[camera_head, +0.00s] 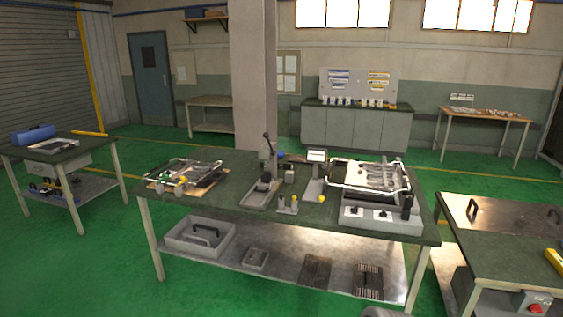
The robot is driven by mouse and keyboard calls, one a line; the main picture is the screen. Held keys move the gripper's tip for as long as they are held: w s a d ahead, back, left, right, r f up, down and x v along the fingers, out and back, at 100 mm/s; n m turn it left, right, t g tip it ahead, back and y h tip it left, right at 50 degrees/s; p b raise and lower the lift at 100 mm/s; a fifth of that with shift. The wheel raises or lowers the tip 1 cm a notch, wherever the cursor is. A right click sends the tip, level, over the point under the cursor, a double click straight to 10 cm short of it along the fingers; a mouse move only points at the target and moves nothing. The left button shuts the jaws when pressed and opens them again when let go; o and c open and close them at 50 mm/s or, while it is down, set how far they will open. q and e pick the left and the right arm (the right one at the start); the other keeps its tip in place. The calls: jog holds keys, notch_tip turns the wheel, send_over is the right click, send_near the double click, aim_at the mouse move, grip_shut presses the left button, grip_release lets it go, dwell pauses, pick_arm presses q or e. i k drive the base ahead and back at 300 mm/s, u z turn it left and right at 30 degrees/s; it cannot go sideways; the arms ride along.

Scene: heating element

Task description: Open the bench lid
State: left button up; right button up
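A flat metal panel (505,213) lies on top of the green bench (485,250) at the right; it looks like the bench lid and lies flat, shut. A dark upright handle (473,208) stands near its left end. A second dark handle shows near the right picture edge, where the bench is cut off. I cannot see the lid's hinge. Neither of my grippers is in view.
A long green worktable (235,203) with fixtures, a wire rack and a grey switch box (380,217) stands in the middle. A red button box (533,304) sits at the right bench's front. Open green floor (90,265) lies at the left.

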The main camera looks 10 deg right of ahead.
aim_at(378, 181)
jog(key=u, duration=0.55)
jog(key=i, duration=1.55)
jog(key=z, duration=0.75)
jog(key=i, duration=0.9)
jog(key=z, duration=1.05)
